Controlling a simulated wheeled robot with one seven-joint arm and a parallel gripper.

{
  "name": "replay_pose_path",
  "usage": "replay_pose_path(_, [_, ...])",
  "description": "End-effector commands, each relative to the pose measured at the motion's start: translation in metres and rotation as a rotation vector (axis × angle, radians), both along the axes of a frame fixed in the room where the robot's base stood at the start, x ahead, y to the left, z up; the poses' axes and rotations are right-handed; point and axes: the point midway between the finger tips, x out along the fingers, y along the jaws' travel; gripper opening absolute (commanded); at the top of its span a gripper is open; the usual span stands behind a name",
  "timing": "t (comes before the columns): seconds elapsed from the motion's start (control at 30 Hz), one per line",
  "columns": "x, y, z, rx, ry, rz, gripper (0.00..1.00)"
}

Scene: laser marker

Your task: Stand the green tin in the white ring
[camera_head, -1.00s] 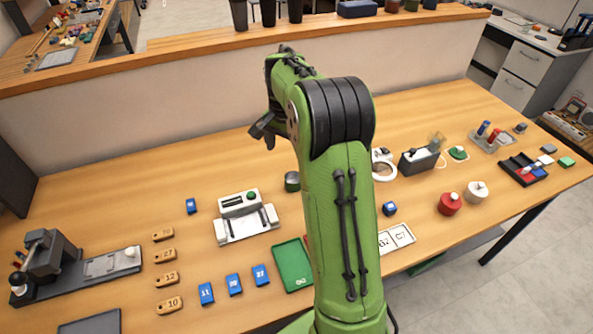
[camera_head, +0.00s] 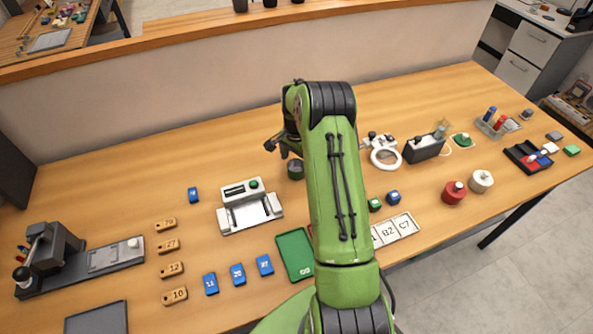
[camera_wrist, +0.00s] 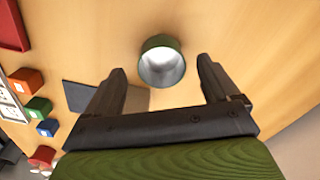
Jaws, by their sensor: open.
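The green tin (camera_head: 296,169) stands on the table behind my arm's left edge, partly hidden by the arm. In the wrist view the tin (camera_wrist: 161,62) shows a green outside and a pale grey inside. My gripper (camera_head: 280,148) is above and slightly left of the tin in the head view. In the wrist view my gripper (camera_wrist: 161,70) is open, with a finger on each side of the tin's line and nothing held. The white ring (camera_head: 386,169) lies on the table to the right of my arm, and bare wood shows inside it.
A dark box (camera_head: 424,149) stands right of the ring. A white device with a green button (camera_head: 249,208) is left of the tin, and a green tray (camera_head: 294,255) lies in front. A red knobbed weight (camera_head: 453,194) and small blocks (camera_head: 393,197) are at right. The table behind the tin is clear.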

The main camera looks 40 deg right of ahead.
Motion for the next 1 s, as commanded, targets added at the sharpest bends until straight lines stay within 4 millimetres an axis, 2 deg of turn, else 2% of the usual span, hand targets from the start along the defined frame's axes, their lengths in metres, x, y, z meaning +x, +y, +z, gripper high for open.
replay_pose_path(0.03, [0.000,0.000,-0.012,0.002,0.004,0.000,0.89])
replay_pose_path(0.17, [0.000,0.000,-0.029,0.002,0.001,0.000,0.89])
replay_pose_path(0.4, [0.000,0.000,-0.031,0.000,0.000,0.000,0.87])
replay_pose_path(0.8, [0.001,0.000,-0.030,0.000,-0.001,0.001,0.26])
replay_pose_path(1.0, [0.001,0.000,-0.028,-0.001,-0.001,0.001,0.23])
